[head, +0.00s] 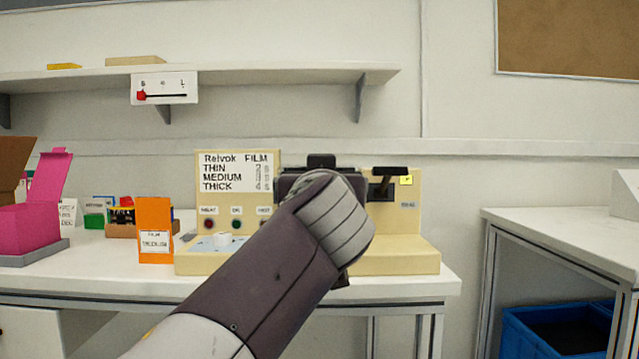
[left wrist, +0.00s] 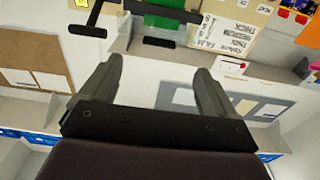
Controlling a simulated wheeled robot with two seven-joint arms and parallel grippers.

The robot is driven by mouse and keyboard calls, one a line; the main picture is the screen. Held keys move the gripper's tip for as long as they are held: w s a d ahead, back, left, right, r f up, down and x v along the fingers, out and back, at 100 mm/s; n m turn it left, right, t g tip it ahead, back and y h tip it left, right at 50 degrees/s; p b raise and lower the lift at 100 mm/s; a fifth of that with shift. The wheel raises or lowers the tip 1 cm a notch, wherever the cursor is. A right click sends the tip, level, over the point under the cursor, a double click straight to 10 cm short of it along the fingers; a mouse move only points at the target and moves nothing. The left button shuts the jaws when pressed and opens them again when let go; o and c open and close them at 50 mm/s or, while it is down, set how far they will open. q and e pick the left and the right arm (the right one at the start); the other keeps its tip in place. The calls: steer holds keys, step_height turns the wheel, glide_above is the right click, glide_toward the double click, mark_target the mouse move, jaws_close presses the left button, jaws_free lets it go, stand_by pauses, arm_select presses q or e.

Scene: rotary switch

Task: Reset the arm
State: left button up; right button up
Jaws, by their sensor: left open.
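A cream machine (head: 410,258) stands on the white bench, its sign headed "Relvok FILM" with THIN, MEDIUM and THICK lines. A black lever arm (head: 389,170) sticks out at its upper right, by a yellow label; a black T-shaped handle (left wrist: 88,28) shows at upper left in the left wrist view. My left gripper (head: 322,172) is in front of the machine's middle, left of the lever, hiding part of the front. In the left wrist view my left gripper (left wrist: 158,72) is open, with nothing between its fingers.
An orange box (head: 155,228) stands just left of the machine. A pink open box (head: 35,215) is at far left. A shelf (head: 240,72) with a slider panel (head: 164,89) hangs above. A second table (head: 560,230) and blue bin (head: 555,330) are at right.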

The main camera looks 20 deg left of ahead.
arm_select(q)
steer(key=shift+v, duration=0.95)
